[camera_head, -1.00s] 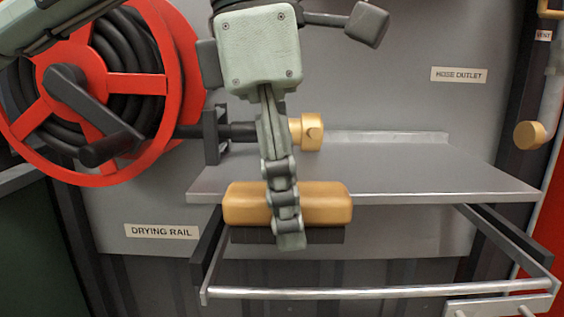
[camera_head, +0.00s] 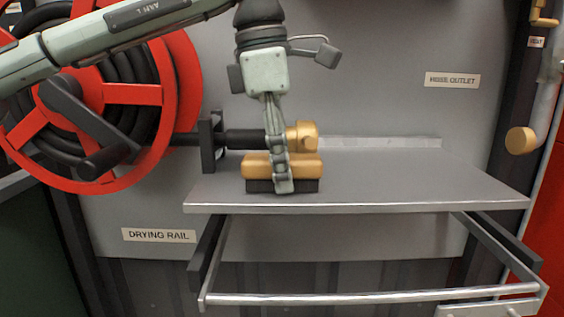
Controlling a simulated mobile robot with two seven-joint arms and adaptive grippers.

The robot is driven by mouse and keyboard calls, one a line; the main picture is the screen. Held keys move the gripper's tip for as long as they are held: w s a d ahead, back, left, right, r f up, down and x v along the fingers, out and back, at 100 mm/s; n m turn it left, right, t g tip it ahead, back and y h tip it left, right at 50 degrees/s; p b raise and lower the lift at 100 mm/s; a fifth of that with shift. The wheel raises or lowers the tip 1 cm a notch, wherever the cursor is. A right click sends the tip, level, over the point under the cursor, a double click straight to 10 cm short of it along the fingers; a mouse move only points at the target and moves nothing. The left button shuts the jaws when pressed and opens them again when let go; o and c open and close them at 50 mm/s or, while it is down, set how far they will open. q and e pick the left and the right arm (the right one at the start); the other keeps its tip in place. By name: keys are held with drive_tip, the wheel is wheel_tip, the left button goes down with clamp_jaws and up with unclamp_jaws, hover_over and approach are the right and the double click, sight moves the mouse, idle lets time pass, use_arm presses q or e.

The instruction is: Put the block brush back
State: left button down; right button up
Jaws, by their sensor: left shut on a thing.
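The block brush has a tan wooden block (camera_head: 257,165) over dark bristles (camera_head: 307,185). It is at the left part of the grey shelf (camera_head: 400,190), just in front of the brass hose fitting (camera_head: 307,135). My left gripper (camera_head: 282,185) comes down from above and is shut around the brush's middle. The brush looks level, bristles down, on or just above the shelf; I cannot tell if it touches. My right gripper is not in view.
A red hose reel (camera_head: 150,95) with black hose stands at the left. A brass-capped pipe (camera_head: 521,140) is at the right. The shelf's right part is clear.

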sight(269, 156)
use_arm(q)
drive_tip(key=shift+f, duration=0.1)
drive_tip(key=shift+f, duration=0.15)
drive_tip(key=c, duration=1)
unclamp_jaws()
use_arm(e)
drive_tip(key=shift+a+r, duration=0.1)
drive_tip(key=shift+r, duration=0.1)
use_arm(q)
drive_tip(key=shift+r, duration=0.45)
drive_tip(key=r, duration=0.3)
drive_tip(key=a+r+p, duration=0.1)
drive_tip(key=r, duration=0.6)
drive_tip(key=shift+a+r, duration=0.3)
drive_tip(key=shift+a+r+p, duration=0.1)
drive_tip(key=shift+r+p, duration=0.2)
drive_tip(key=shift+r, duration=0.1)
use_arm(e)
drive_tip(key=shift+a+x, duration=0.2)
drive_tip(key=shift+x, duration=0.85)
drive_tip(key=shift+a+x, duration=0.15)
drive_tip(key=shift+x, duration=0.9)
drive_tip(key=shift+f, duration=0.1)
